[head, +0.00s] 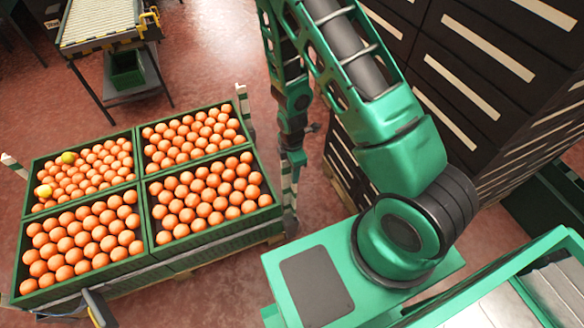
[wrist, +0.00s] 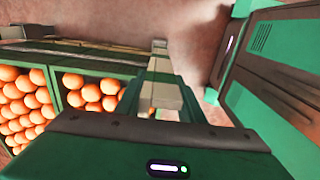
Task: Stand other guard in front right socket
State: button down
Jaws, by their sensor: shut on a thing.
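My gripper (head: 291,157) hangs at the right side of the pallet of orange crates. In the wrist view, the guard (wrist: 160,92) shows pale between the two green fingers of my gripper (wrist: 160,106). The guard looks roughly upright near the pallet's front right corner. The front right socket is not clear to me, and I cannot tell whether the guard's foot is in it.
Another post (head: 13,163) stands at the left of the crates. A dark stack of drawers (head: 470,75) rises at the right, close to my arm. A roller conveyor (head: 100,22) stands at the back left. Open red floor lies behind the crates.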

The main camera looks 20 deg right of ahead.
jog(key=shift+f, duration=6.05)
jog(key=c, duration=1.1)
grip_release()
notch_tip(320, 180, up, 11)
jog(key=shift+f, duration=0.15)
notch_tip(320, 180, up, 7)
send_over(292, 189)
jog(key=shift+w, duration=0.1)
